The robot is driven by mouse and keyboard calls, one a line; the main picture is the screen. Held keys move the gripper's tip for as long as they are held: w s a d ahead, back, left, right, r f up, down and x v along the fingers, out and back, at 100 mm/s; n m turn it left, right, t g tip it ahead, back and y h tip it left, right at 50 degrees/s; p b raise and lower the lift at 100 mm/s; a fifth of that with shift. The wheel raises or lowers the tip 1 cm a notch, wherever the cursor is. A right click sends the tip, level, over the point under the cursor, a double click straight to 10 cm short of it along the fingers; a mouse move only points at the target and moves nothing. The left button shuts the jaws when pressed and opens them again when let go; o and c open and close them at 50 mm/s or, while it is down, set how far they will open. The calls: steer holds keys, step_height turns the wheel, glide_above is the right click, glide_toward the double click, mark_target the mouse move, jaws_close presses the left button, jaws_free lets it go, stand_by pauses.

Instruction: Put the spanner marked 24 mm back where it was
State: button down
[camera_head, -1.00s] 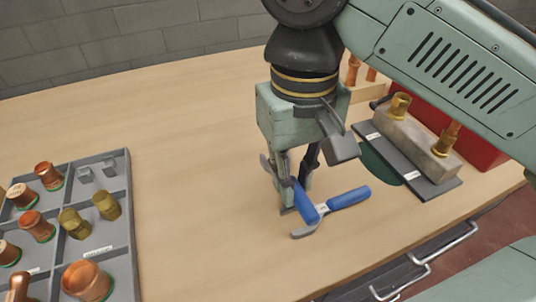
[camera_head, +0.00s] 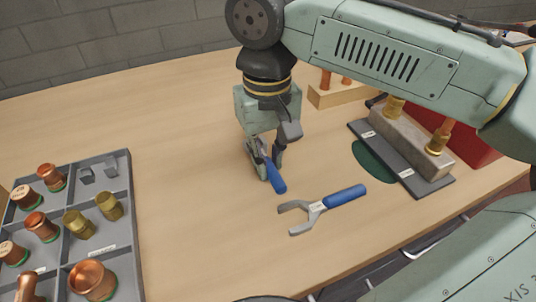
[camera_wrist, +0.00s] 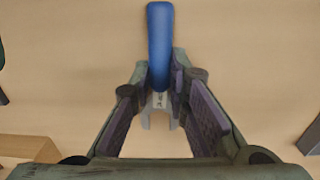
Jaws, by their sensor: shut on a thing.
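My gripper (camera_head: 267,165) is shut on a blue-handled spanner (camera_head: 276,182). In the wrist view the blue handle (camera_wrist: 160,35) points away from the gripper and the grey open jaw lies between the fingers. A small label sits on its neck, too small to read for sure. A second blue-handled spanner (camera_head: 325,207) lies flat on the table to the right of and nearer than the gripper, its open jaw to the left. Its label is not readable. I cannot tell whether the held spanner touches the table.
A grey compartment tray (camera_head: 127,225) with copper and brass fittings stands at the left. A dark plate (camera_head: 433,187) with a block and brass fittings, a dark green disc (camera_head: 372,160), a red box (camera_head: 470,145) and a wooden rack (camera_head: 340,97) are at the right. The table's middle left is clear.

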steer(key=c, duration=1.5)
jaws_free()
steer(key=shift+f, duration=0.1)
steer(key=shift+c, duration=0.2)
step_height(320, 180, up, 12)
